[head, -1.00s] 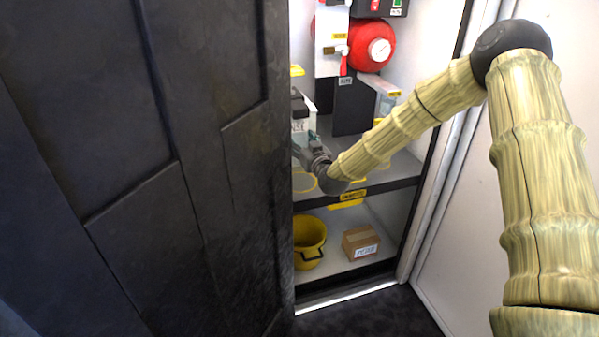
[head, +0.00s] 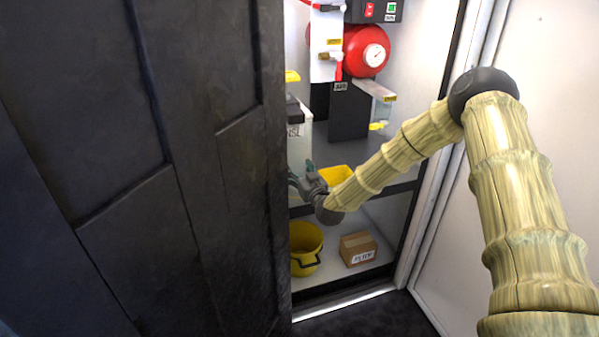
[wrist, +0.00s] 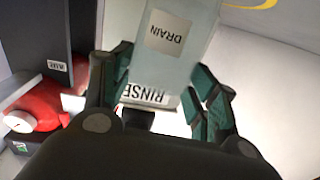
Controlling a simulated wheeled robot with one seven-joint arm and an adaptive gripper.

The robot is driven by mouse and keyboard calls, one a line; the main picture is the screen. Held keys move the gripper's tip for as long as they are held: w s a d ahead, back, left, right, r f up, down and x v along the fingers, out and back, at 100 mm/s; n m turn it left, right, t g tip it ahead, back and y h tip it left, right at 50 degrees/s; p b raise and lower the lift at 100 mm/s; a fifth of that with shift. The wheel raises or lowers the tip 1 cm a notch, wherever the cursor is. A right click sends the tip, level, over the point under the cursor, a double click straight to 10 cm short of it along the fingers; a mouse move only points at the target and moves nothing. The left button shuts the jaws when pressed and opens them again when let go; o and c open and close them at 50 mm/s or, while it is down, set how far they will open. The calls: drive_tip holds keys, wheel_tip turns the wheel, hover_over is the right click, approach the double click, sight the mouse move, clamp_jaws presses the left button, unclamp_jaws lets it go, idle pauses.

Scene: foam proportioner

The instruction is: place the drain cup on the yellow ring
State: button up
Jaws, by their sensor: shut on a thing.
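The drain cup (wrist: 200,30) is translucent with a white DRAIN label. In the wrist view it sits between the two finger pads of my gripper (wrist: 162,72), which is shut on it. In the head view my gripper (head: 306,180) is low over the middle shelf, beside the black door's edge; I cannot make out the cup there. Part of a yellow ring (wrist: 252,5) shows as an arc on the pale surface at the top of the wrist view, apart from the cup. I cannot make out the ring in the head view.
A RINSE-labelled container (head: 299,130) stands above my gripper, partly behind the black door (head: 200,160). A yellow flat-looking thing (head: 336,175) lies right of my gripper. A red tank (head: 366,50) is above; a yellow bucket (head: 305,250) and cardboard box (head: 358,248) are below.

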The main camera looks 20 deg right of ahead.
drive_tip(key=o, duration=1)
drive_tip(key=shift+f, duration=0.1)
drive_tip(key=shift+o, duration=0.2)
drive_tip(key=s+d, duration=0.1)
drive_tip(key=s, duration=1.1)
drive_tip(key=shift+d+p, duration=0.2)
drive_tip(key=shift+p, duration=0.15)
